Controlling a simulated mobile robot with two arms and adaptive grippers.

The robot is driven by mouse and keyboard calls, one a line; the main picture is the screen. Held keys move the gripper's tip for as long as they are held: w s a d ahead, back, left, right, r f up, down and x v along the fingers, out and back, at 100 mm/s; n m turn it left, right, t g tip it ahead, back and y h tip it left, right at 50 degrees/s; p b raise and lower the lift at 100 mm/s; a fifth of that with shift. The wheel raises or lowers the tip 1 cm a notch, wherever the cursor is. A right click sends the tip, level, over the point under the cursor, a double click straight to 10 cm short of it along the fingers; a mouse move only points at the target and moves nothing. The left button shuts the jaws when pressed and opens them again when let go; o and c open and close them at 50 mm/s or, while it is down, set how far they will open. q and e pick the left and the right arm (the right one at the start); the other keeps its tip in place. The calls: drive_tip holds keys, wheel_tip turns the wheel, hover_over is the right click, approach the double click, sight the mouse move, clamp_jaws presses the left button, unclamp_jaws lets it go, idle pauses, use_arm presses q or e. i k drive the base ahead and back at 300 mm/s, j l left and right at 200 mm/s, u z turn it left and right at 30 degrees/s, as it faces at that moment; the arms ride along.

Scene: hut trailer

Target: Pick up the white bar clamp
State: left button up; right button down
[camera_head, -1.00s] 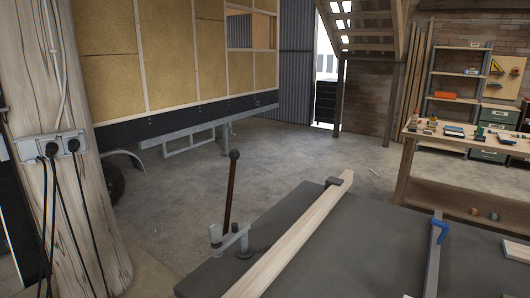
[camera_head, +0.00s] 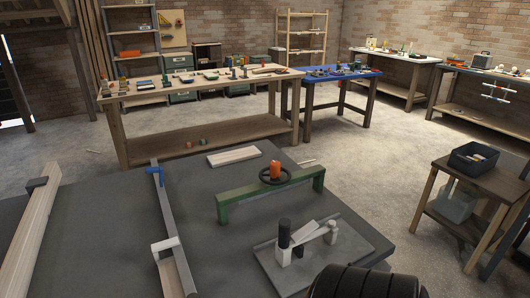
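A long grey bar (camera_head: 174,213) lies on the dark grey table in the left half of the head view. It has a blue piece (camera_head: 158,174) at its far end and a white block-like piece (camera_head: 165,246) nearer to me. It looks like a bar clamp, but only its near piece is white. White bar-shaped things (camera_head: 497,92) also show small at the far right bench; I cannot tell whether they are clamps. Neither of my grippers is in view.
The dark grey table (camera_head: 100,225) also bears a pale timber (camera_head: 32,225), a green bridge-shaped piece (camera_head: 235,197), an orange object (camera_head: 275,169) and a grey plate with a lever (camera_head: 345,250). A small wooden table (camera_head: 500,184) stands right. Open concrete floor (camera_head: 370,165) lies between.

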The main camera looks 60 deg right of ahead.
sight(284, 247)
drive_tip(key=z, duration=0.45)
drive_tip(key=l+z, duration=0.1)
drive_tip(key=z, duration=1.15)
drive_tip(key=l+z, duration=0.1)
drive_tip(key=z, duration=0.35)
drive_tip(key=l+z, duration=0.1)
drive_tip(key=k+l, duration=0.05)
drive_tip(key=l, duration=0.05)
